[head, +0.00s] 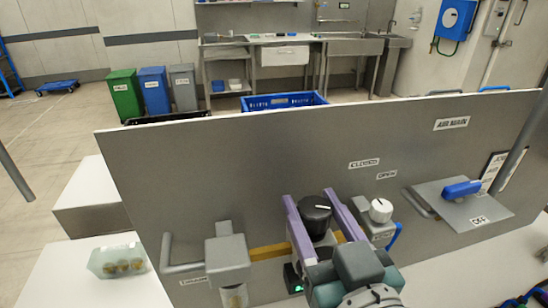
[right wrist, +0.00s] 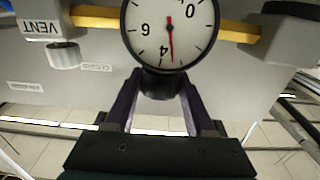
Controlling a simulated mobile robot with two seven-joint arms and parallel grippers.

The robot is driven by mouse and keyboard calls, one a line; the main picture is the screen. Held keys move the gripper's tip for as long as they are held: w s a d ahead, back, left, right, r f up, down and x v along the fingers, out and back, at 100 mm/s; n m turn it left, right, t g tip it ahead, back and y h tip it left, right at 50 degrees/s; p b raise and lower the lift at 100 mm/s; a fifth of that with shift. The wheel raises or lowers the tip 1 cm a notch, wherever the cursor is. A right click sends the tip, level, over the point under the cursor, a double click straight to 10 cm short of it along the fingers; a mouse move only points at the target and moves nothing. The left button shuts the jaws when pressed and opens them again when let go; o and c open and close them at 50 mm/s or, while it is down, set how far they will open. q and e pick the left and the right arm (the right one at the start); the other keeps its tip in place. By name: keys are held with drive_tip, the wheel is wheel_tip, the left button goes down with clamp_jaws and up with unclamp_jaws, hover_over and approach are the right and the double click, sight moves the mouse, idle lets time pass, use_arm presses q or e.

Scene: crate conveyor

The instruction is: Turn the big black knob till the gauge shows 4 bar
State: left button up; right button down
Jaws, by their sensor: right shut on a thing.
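The big black knob (head: 316,210) stands on the grey panel, with a white mark on its top. My right gripper (head: 318,208) has its two purple fingers on either side of the knob, shut on it. In the right wrist view the fingers close on the dark knob (right wrist: 160,84) below the gauge. The round white gauge (right wrist: 168,30) appears upside down and is cut by the top edge. I cannot make out the gauge in the head view. My left gripper is not in view.
A small white knob (head: 381,210) sits close to the right of the gripper. A blue-handled lever (head: 462,188) is farther right. A grey fitting (head: 227,255) stands to the left. A yellow pipe (head: 269,252) runs between the fitting and the knob.

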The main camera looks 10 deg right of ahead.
drive_tip(key=shift+h, duration=0.3)
drive_tip(key=shift+c, duration=1.3)
unclamp_jaws()
drive_tip(key=s+b, duration=0.1)
drive_tip(key=s, duration=0.9)
